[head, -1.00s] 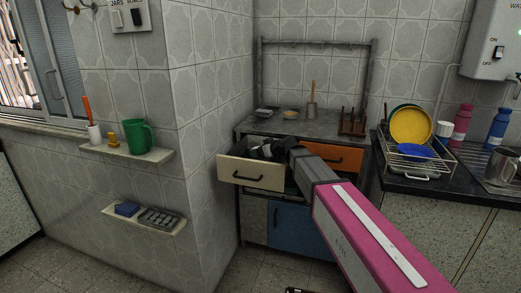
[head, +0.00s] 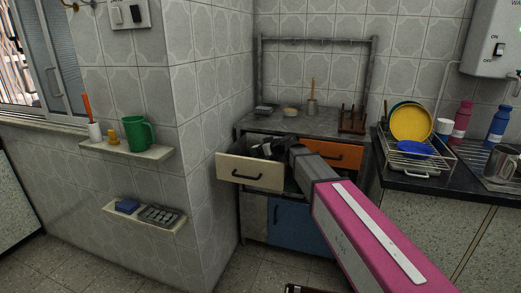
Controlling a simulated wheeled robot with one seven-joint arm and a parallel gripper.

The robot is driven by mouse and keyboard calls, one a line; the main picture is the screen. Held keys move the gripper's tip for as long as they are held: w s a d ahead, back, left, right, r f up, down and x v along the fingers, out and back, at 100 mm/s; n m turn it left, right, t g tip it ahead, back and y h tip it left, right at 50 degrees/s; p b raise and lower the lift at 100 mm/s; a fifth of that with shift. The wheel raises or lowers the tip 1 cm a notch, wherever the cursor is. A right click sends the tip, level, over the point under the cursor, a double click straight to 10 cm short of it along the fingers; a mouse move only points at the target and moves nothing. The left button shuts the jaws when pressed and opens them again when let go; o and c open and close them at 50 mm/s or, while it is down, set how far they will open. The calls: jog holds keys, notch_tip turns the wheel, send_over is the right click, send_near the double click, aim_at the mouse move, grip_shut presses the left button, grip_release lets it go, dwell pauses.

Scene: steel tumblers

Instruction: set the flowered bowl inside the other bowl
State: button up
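My gripper (head: 266,150) is a dark shape at the open cream drawer (head: 250,172) of the cabinet. It is small and dark here, and I cannot tell whether its fingers are open or shut or hold anything. The inside of the drawer is mostly hidden by the drawer front and my arm. No bowl with a clear flower pattern shows. A small pale bowl (head: 291,112) stands on the cabinet top, too small to show any pattern. A blue bowl (head: 414,149) sits in the dish rack.
The cabinet top (head: 315,124) also holds a mortar with pestle (head: 312,104) and a wooden rack (head: 353,119). An orange drawer (head: 338,155) is beside the open one. The dish rack (head: 420,168) stands on the dark counter. A tiled wall corner (head: 200,190) stands at left.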

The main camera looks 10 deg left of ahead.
jog(key=o, duration=0.8)
jog(key=shift+c, duration=0.2)
